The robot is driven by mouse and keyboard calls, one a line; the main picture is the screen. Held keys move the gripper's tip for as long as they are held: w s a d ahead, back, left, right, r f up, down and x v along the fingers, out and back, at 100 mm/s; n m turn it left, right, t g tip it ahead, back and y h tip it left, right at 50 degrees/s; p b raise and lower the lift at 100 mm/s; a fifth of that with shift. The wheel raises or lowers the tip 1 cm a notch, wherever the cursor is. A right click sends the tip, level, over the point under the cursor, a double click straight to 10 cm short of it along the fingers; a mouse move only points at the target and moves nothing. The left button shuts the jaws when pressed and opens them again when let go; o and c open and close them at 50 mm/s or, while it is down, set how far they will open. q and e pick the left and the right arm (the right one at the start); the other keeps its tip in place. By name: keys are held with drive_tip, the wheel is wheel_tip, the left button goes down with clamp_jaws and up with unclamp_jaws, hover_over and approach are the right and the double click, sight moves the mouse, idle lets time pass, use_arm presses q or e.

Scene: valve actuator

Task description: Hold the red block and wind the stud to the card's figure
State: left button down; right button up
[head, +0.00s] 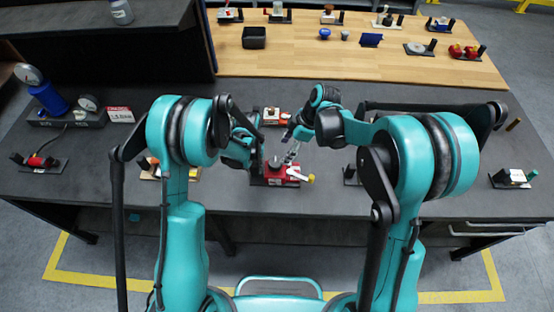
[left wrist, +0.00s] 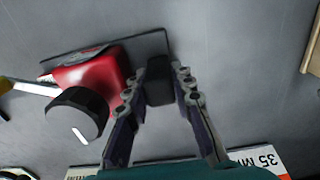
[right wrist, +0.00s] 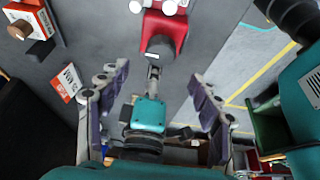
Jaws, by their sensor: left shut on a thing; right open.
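The red block (head: 277,173) sits on a dark plate on the grey bench; it shows in the left wrist view (left wrist: 88,74) and the right wrist view (right wrist: 167,32). A black round knob with a white line (left wrist: 76,113) stands out from it, and a white rod with a yellow tip (head: 308,178) is beside it. My left gripper (left wrist: 160,82) is shut on a dark upright piece (left wrist: 159,70) beside the red block. My right gripper (right wrist: 155,80) is open, above my left gripper.
A red and white box with a brown knob (right wrist: 30,27) stands nearby, with a red and white card (right wrist: 68,82). Gauges and a blue cylinder (head: 50,98) are at the left. A wooden board (head: 350,65) behind carries several small fixtures. The right of the bench holds another fixture (head: 514,178).

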sight(276, 161)
drive_tip(key=x, duration=0.8)
drive_tip(key=c, duration=1.2)
